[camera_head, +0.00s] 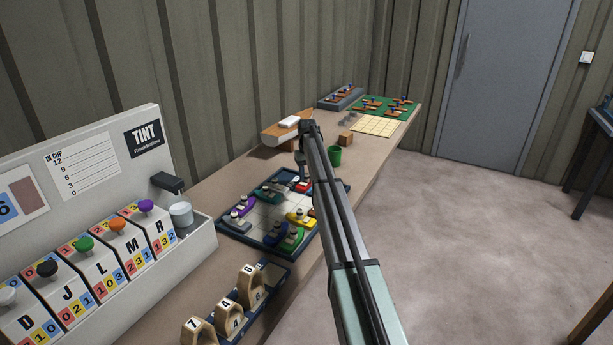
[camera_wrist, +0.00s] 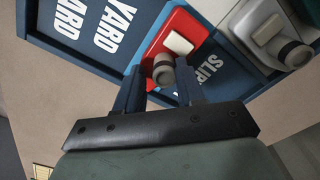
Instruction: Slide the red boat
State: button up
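The red boat (camera_wrist: 155,48) has a white block on its deck and a grey round funnel. In the wrist view it lies at the blue tray's (camera_wrist: 62,50) edge, beside the white words YARD and SLIP. In the head view a little of the red boat (camera_head: 303,186) shows at the tray's (camera_head: 238,238) far side, partly hidden by my arm. My gripper (camera_wrist: 160,78) is down at the boat, its two fingers apart on either side of the funnel. Narrow gaps seem to show beside the funnel; contact is unclear.
A grey boat (camera_wrist: 272,30) lies close right of the red one. Purple (camera_head: 244,204), yellow (camera_head: 300,218) and green (camera_head: 291,239) boats share the tray. A green cup (camera_head: 334,156) and wooden block (camera_head: 345,139) stand beyond. Numbered wooden pieces (camera_head: 250,286) stand nearer.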

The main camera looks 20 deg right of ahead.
jog(key=shift+o, duration=1.1)
jog(key=shift+a, duration=0.1)
notch_tip(320, 180, up, 14)
jog(key=shift+f, duration=0.15)
